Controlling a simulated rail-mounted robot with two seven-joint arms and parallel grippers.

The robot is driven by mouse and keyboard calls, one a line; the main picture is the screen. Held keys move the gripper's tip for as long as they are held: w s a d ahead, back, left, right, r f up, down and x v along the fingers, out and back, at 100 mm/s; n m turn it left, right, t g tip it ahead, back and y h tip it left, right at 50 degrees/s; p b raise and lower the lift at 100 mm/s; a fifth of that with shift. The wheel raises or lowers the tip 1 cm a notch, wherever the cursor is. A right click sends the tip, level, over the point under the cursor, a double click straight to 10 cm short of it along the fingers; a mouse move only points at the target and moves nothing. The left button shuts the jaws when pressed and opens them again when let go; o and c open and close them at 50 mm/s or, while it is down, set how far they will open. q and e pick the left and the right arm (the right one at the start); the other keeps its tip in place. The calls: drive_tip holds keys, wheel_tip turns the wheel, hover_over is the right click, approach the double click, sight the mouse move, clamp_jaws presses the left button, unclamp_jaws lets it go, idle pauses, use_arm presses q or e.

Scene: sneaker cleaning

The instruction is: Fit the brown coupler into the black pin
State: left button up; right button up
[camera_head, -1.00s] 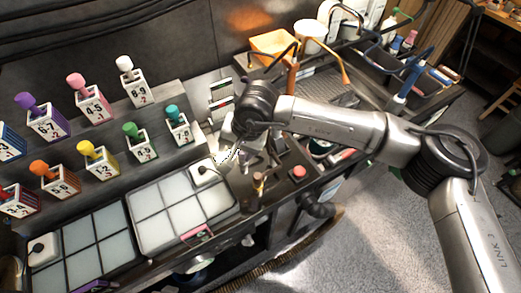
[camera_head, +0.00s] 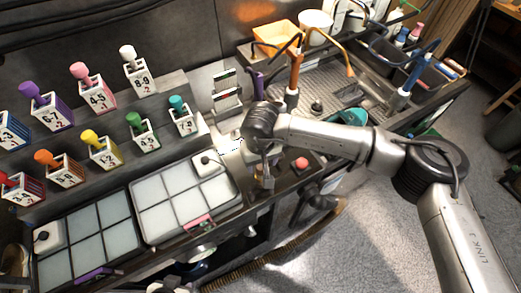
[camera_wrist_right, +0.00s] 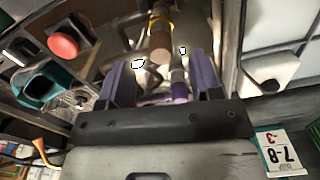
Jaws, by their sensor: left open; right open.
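A brown cylinder, which looks like the brown coupler (camera_wrist_right: 160,46), shows in the right wrist view beyond my right gripper (camera_wrist_right: 160,72), roughly in line with the gap between its purple fingers. The fingers are apart, and I see no firm contact with the cylinder. In the head view, my right gripper (camera_head: 262,163) is low over the dark bench edge, left of the red button, and its fingers are hard to make out. A short black peg (camera_head: 207,159), possibly the black pin, stands on a white block on the nearer right tray. My left gripper is not in view.
The red button (camera_head: 301,163) sits close to the right of my right gripper. A white-panelled tray (camera_head: 165,205) lies to its left. Numbered blocks with coloured knobs (camera_head: 143,81) line the stepped shelf. A metal sink area (camera_head: 325,90) lies behind my arm.

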sight(261, 167)
drive_tip(key=shift+f, duration=3)
drive_tip(key=c, duration=0.9)
